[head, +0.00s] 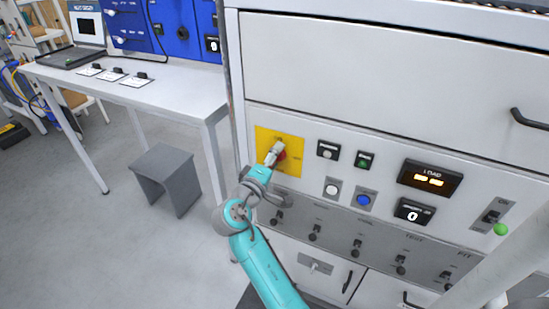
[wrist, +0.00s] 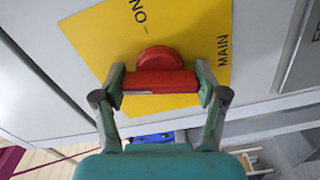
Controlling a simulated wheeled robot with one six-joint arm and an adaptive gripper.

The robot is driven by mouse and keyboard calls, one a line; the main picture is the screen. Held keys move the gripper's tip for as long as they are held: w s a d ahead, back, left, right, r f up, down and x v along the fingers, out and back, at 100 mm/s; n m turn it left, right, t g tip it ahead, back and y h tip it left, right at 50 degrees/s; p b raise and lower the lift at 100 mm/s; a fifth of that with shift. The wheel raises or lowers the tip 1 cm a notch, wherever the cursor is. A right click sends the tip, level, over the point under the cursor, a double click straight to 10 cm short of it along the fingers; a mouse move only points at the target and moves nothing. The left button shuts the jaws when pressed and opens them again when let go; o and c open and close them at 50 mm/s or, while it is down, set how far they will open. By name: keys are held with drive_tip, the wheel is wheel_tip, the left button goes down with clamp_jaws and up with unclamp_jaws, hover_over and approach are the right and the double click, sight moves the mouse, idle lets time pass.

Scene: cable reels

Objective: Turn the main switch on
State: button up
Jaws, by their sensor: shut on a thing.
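The main switch is a red knob with a bar-shaped handle (wrist: 155,82) on a yellow plate (wrist: 92,30) in the wrist view. The plate carries the words "MAIN" and "ON", turned sideways in that view. My gripper (wrist: 159,88) is shut on the handle, one finger at each end of the bar. In the head view the yellow plate (head: 264,138) is at the left of the white machine front. My gripper (head: 277,153) covers most of the switch there, and only a little red (head: 283,156) shows beside it. The handle's exact angle is hidden in the head view.
To the right of the plate are a green button (head: 362,159), a blue button (head: 363,200) and a lit load display (head: 430,178). A row of small toggles (head: 315,233) runs below. A bench (head: 165,92) and a grey stool (head: 165,172) stand at the left.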

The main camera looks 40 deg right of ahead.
drive_tip(key=m, duration=1.1)
drive_tip(key=shift+f+m, duration=0.1)
drive_tip(key=shift+m, duration=1.8)
drive_tip(key=o, duration=1.2)
drive_tip(key=shift+c, duration=0.2)
drive_tip(key=shift+a, duration=0.1)
drive_tip(key=v, duration=1.1)
drive_tip(key=shift+s+a, duration=0.15)
drive_tip(key=shift+a, duration=0.25)
